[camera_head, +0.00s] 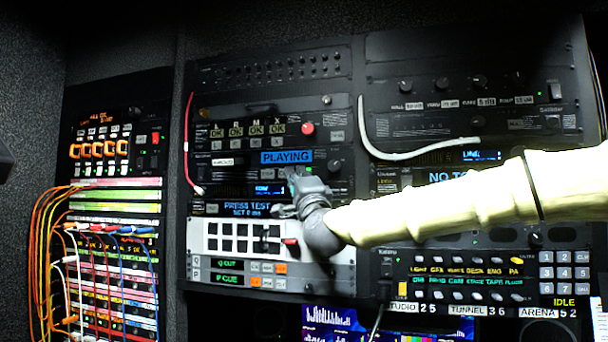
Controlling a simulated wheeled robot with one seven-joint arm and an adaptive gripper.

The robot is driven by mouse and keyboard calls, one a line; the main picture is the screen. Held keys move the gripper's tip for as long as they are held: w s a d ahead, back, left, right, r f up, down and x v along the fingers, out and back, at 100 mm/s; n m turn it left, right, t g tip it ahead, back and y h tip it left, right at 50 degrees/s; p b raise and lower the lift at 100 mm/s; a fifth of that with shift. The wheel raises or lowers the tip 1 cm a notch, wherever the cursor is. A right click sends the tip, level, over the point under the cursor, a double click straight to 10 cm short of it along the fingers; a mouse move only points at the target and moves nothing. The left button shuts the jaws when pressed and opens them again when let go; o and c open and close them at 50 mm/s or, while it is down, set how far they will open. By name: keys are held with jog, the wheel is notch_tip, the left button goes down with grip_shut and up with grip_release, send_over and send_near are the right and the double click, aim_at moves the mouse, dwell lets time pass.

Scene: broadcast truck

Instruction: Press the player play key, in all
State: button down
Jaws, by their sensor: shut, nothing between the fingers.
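The player's blue display (287,157) reads PLAYING, in the middle rack at the centre of the picture. My gripper (294,178) is shut and empty, with its dark fingers close in front of the panel just below that display. My cream arm comes in from the right. The play key cannot be made out; my gripper hides part of the panel there. I cannot tell whether the fingertips touch a key.
A red round button (308,128) sits above the display, and a PRESS TEST display (246,208) is at lower left. A white key panel (225,237) lies below. A white cable (425,152) loops at right; orange patch cables (43,235) hang at far left.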

jog(key=shift+s, duration=0.1)
jog(key=shift+s+a+b, duration=0.2)
jog(key=shift+s+b, duration=0.4)
jog(key=s+b, duration=0.1)
jog(key=s+a, duration=0.1)
jog(key=s, duration=0.1)
jog(key=s+b, duration=0.1)
jog(key=shift+s+a+b, duration=0.3)
jog(key=shift+s+b, duration=0.05)
jog(key=shift+s, duration=0.05)
jog(key=shift+w, duration=0.1)
dwell(0.3)
jog(key=shift+r, duration=0.1)
dwell(0.4)
